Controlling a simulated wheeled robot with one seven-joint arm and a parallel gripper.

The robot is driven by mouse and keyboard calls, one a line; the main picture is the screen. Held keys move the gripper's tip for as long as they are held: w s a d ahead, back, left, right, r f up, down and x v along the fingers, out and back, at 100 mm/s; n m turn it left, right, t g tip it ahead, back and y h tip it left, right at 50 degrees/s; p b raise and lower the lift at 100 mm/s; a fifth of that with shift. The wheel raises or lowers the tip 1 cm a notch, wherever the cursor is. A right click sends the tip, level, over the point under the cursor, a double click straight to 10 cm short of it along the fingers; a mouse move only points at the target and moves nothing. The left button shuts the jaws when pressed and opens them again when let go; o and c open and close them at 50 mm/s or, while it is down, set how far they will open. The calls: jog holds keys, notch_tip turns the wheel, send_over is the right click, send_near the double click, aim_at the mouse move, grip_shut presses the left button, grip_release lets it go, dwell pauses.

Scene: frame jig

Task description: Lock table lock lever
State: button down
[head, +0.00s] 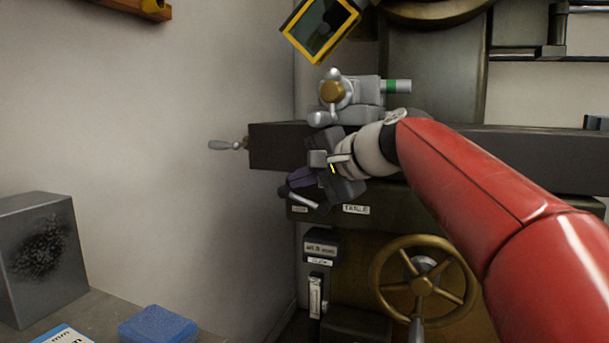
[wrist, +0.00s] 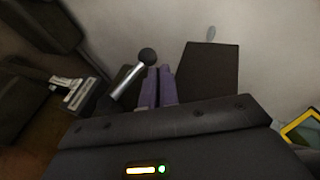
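The table lock lever is a short silver rod (head: 304,200) with a dark ball knob, on the front of the machine by a small label and a "TABLE" label (head: 356,210). In the wrist view the lever (wrist: 127,80) slants up to its black ball, left of the fingers. My gripper (head: 295,180) has purple fingers and is close to the lever in the head view. In the wrist view the fingers of my gripper (wrist: 158,88) lie side by side with almost no gap and nothing seen between them. The lever is beside them; I cannot tell if they touch.
The dark machine table (head: 275,146) runs behind my gripper, with a crank handle (head: 226,145) at its left end. A brass handwheel (head: 422,282) is below. A grey block (head: 42,255) and blue sponge (head: 157,325) sit at lower left. The wall is near on the left.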

jog(key=shift+w+a+f, duration=0.3)
jog(key=shift+a+f, duration=0.55)
jog(key=shift+f, duration=0.1)
